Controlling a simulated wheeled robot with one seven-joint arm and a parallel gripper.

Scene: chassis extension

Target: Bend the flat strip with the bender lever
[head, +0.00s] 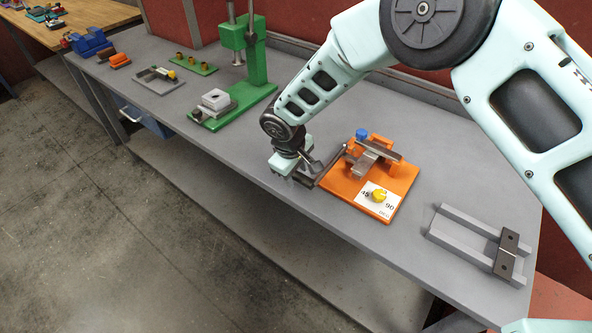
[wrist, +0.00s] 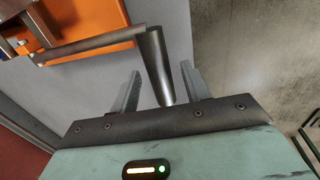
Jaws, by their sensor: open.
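The bender is an orange plate (head: 345,186) on the bench, with orange blocks, grey metal parts and a blue knob (head: 361,134). A grey flat bar (head: 385,151), which looks like the strip, lies straight across its top. The bender lever (wrist: 95,44) runs from the orange plate to an upright dark cylindrical handle (wrist: 157,65). My gripper (wrist: 160,72) is open, with one finger on each side of the handle and gaps showing. In the head view my gripper (head: 303,178) is at the bender's left side, and my wrist partly hides the handle.
A white dial card (head: 371,204) marked 45 and 90 with a yellow pointer (head: 379,195) sits on the plate's front. A grey rail fixture (head: 470,232) stands to the right. A green press (head: 250,85) stands to the left. The bench's front edge is close to my gripper.

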